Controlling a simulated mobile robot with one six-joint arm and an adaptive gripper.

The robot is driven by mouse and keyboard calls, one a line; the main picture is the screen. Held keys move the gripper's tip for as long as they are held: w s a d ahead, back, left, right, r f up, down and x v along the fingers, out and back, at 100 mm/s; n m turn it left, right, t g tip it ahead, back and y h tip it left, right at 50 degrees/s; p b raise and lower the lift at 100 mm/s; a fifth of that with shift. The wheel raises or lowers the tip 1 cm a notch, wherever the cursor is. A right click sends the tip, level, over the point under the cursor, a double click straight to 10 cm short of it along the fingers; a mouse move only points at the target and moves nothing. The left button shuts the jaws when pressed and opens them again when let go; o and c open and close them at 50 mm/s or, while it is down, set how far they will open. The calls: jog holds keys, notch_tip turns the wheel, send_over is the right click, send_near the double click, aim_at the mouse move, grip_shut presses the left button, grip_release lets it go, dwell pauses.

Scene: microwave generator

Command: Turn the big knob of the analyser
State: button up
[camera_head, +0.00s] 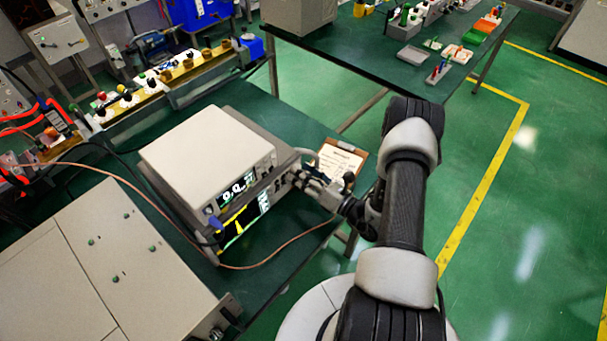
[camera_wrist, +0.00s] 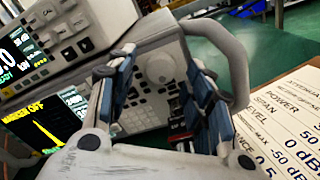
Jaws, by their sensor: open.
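The analyser is the lower unit of a stack on the green table; its screen (camera_head: 245,218) shows a yellow trace in the head view. In the wrist view its screen (camera_wrist: 52,125) is at the left and its keypad panel (camera_wrist: 143,108) in the middle. The big knob (camera_wrist: 160,68) is a pale round dial on that panel, seen between my fingers. My gripper (camera_wrist: 160,95) is open and empty, pointing at the panel. In the head view my gripper (camera_head: 315,184) is at the right end of the analyser's front and hides the knob. I cannot tell whether a finger touches it.
A white instrument (camera_head: 207,155) sits on the analyser. A grey handle (camera_wrist: 232,65) curves close by my right finger. A clipboard (camera_head: 342,160) with a printed sheet lies to the right. A copper-coloured cable (camera_head: 290,243) runs across the table in front.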

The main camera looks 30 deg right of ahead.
jog(key=v, duration=1.2)
dwell(0.4)
jog(key=w+a+r+n+g+y, duration=0.2)
jog(key=a+r+n+g+y, duration=0.5)
jog(key=a+r+n, duration=0.3)
jog(key=s+a+r+n+g+h, duration=0.1)
jog(key=s+a+r+n+g, duration=0.5)
jog(key=a+r+n+g, duration=0.45)
jog(key=s+d+r+n+t+h, duration=0.1)
jog(key=s+r+n+t+h, duration=0.1)
jog(key=s+r+n+h, duration=0.3)
jog(key=s+d+r+n+t+h, duration=0.1)
jog(key=s+r+n+t+h, duration=0.2)
jog(key=n, duration=1)
jog(key=shift+s+r+n+h, duration=0.35)
jog(key=shift+s+r+h, duration=0.85)
jog(key=shift+h, duration=0.9)
